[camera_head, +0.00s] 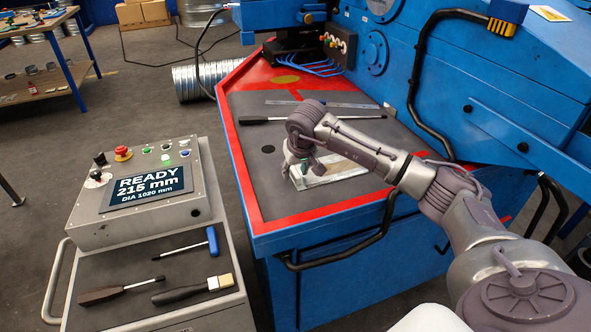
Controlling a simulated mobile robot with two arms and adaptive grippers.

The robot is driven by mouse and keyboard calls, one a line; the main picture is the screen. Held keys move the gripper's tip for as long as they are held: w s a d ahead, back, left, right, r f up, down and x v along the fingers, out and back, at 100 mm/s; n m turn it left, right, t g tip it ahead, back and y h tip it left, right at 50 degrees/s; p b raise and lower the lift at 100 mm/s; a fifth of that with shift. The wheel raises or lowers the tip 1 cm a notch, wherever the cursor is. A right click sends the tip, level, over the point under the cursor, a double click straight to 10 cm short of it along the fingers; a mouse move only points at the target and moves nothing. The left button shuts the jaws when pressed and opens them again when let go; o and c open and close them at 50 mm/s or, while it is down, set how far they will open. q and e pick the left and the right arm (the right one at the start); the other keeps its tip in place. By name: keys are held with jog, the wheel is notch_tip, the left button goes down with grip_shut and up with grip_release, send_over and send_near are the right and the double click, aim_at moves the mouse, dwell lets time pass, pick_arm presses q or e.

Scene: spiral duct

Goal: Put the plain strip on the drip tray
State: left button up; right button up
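My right arm comes in from the right, and its gripper (297,168) points down over the near part of the red-edged dark machine top (285,205). The fingers are small and partly hidden by my wrist, so I cannot tell whether they are open or shut. A pale metal piece (328,176) lies on the dark top beside the gripper, partly covered by my arm; I cannot tell whether they touch. A long thin grey strip (345,105) lies flat farther back. I cannot tell for sure which piece is the plain strip or which surface is the drip tray. My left gripper is out of view.
A dark-handled rod (262,120) lies in front of the grey strip. The blue machine (480,85) rises behind, with a black hose. At left, a control box (140,195) reads READY 215 mm, above a cart top (130,270) with tools.

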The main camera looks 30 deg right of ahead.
jog(key=shift+r, duration=0.15)
jog(key=v, duration=1.2)
jog(key=shift+w, duration=0.1)
